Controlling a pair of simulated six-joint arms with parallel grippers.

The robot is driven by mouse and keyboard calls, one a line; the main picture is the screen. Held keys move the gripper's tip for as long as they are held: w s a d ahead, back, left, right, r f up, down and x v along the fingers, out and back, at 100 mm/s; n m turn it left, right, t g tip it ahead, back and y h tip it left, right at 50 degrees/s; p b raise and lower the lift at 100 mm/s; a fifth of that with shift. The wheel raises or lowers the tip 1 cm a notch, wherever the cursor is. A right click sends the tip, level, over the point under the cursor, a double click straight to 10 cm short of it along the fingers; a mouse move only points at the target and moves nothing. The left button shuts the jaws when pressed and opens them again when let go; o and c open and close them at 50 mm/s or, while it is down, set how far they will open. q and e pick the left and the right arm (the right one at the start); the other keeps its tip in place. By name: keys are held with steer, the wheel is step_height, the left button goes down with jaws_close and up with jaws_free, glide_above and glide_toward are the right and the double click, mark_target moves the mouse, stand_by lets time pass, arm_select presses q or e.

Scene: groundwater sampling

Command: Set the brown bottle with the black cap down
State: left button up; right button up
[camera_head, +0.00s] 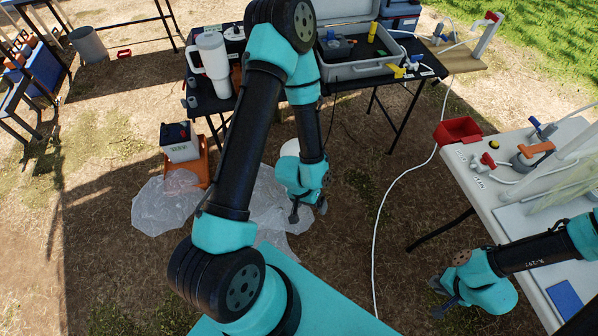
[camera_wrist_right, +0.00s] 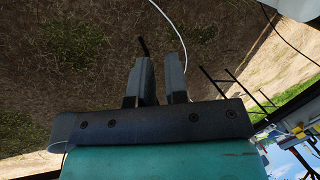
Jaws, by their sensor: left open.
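My left gripper (camera_head: 308,212) points down over the ground in front of the black table. Its two fingers are apart with nothing visible between them. A brown shape (camera_head: 236,77) shows beside the white tumbler on that table, mostly behind my left arm; I cannot tell whether it is the brown bottle, and no black cap shows. My right gripper (camera_head: 438,298) is beside the white table at the right, over the ground. In the right wrist view, its fingers (camera_wrist_right: 158,75) stand apart with only bare ground beyond them.
The black table (camera_head: 205,100) carries a white tumbler (camera_head: 214,62) and an open grey case (camera_head: 358,68). Clear plastic sheeting (camera_head: 165,205) and a battery (camera_head: 180,142) in an orange holder lie on the ground. A red bin (camera_head: 458,131) sits on the white table (camera_head: 480,185). A white hose (camera_head: 385,205) crosses the ground.

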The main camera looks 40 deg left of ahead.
steer(key=o, duration=1.4)
